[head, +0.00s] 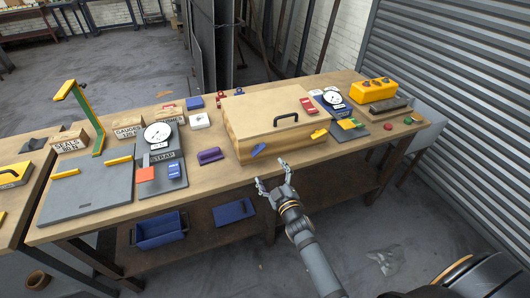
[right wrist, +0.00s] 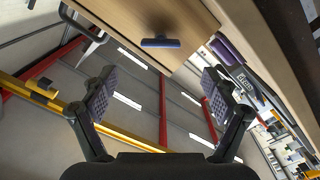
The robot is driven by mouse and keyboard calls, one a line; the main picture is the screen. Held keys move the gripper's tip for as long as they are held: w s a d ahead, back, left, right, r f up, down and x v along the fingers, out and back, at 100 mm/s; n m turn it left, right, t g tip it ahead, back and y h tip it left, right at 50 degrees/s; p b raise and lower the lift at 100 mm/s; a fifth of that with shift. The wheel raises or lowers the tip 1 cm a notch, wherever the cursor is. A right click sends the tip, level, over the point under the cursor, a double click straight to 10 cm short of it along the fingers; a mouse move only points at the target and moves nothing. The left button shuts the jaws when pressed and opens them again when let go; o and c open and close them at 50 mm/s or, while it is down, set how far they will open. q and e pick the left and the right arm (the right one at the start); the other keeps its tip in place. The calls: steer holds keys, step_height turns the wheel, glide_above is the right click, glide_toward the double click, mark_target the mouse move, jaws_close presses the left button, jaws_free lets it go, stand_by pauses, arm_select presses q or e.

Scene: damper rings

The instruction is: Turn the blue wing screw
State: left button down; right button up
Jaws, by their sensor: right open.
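The blue wing screw (head: 258,150) is on the front face of the large wooden box (head: 235,146), near its left side. In the right wrist view the blue wing (right wrist: 160,43) lies level across the pale wood, ahead of the fingertips. A yellow wing screw (head: 319,134) is on the same face, farther right. My right gripper (head: 272,177) is open and empty in front of the table edge, below and slightly right of the blue wing. In its wrist view the fingers (right wrist: 158,85) stand wide apart and touch nothing. My left gripper is not in view.
The box has a black handle (head: 286,119) on its lid. A purple block (head: 210,156) lies left of the box. Dial gauge stands (head: 158,134) (head: 332,97) flank it. A yellow unit (head: 373,90) stands at the right. Blue bins (head: 159,230) sit on the lower shelf.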

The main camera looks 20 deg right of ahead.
mark_target(259, 152)
steer(key=w, duration=0.5)
steer(key=w+b, duration=0.1)
steer(key=w, duration=0.4)
steer(key=shift+a+f, duration=0.1)
steer(key=shift+a, duration=0.1)
steer(key=c, duration=1.2)
steer(key=shift+o, duration=0.2)
steer(key=shift+m, duration=0.3)
steer(key=m+p, duration=0.1)
steer(key=m, duration=0.2)
steer(key=shift+m+p, duration=0.3)
steer(key=shift+p, duration=0.1)
steer(key=shift+m+p, duration=1.1)
steer(key=shift+m, duration=1)
